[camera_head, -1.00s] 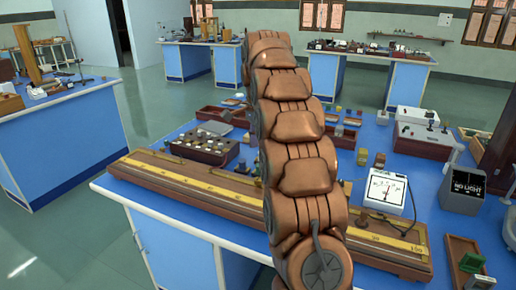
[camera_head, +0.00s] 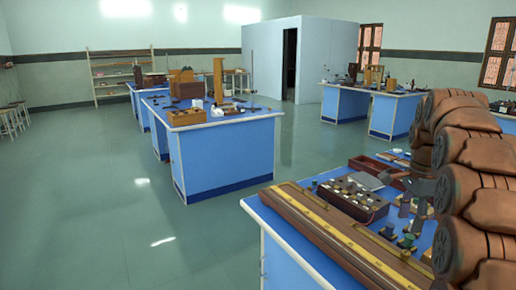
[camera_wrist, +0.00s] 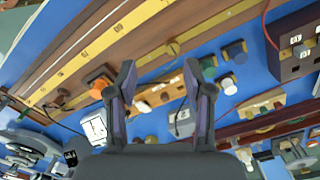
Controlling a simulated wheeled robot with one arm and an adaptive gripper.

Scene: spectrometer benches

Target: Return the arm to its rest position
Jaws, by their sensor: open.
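My arm (camera_head: 468,190) is copper-brown and stands folded at the right edge of the head view, close to the near blue bench (camera_head: 278,240). My gripper (camera_wrist: 163,82) is open in the wrist view, its two dark fingers spread apart. I see nothing held between them. Beyond the fingers lies the crowded bench top; how high the gripper is above it I cannot tell.
A long wooden board with a yellow scale (camera_head: 325,225) lies along the bench's near edge. A box with several knobs (camera_head: 350,197) is behind it. Another blue bench (camera_head: 228,158) stands to the left. The green floor (camera_head: 90,215) at left is clear.

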